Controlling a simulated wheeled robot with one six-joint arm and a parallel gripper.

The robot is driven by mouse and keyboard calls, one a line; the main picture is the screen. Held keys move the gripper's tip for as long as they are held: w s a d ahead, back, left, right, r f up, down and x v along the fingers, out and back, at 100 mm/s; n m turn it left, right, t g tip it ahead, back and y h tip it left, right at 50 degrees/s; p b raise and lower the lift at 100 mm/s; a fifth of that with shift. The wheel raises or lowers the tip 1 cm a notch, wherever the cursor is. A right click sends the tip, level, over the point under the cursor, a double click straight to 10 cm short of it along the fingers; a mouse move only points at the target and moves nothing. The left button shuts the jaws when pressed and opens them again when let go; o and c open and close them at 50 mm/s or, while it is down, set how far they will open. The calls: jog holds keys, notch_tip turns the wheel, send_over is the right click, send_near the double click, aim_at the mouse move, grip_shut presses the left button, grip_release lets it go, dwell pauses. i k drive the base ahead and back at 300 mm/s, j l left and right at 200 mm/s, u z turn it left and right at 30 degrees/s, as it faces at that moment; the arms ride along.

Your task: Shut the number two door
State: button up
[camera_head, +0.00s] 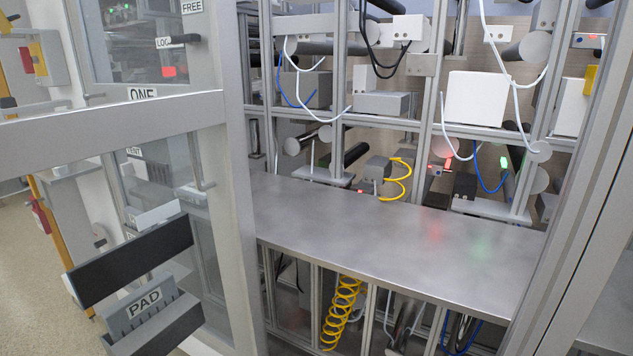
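A grey-framed glazed door (105,132) stands swung open at the left, beside a wide opening into the machine. Its thick upright edge (240,210) is near the middle left. I see no TWO label on it, so I cannot tell its number for sure. A label ONE (143,94) shows just above its cross rail. A dark lever (185,39) sits by the labels LOCK and FREE; I cannot tell which panel bears them. My gripper is not in view.
A bare metal shelf (390,235) spans the opening, with boxes, cables and a yellow coiled hose (342,310) around it. A grey post (575,170) bounds the opening at right. A PAD holder (155,315) sticks out at lower left. Pale floor (28,270) shows at far left.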

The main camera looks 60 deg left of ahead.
aim_at(34, 144)
jog(key=k+j+u, duration=0.1)
jog(key=u, duration=0.3)
jog(key=k+j+u, duration=0.2)
jog(key=u, duration=0.15)
jog(key=k+j+u, duration=0.1)
jog(key=k+j, duration=0.3)
jog(key=j, duration=0.2)
jog(key=k+j+u, duration=0.15)
jog(key=j, duration=0.2)
jog(key=k+j, duration=0.2)
jog(key=k+j+u, duration=0.15)
jog(key=j, duration=0.3)
jog(key=k+j, duration=0.2)
jog(key=j, duration=0.15)
jog(key=u, duration=0.05)
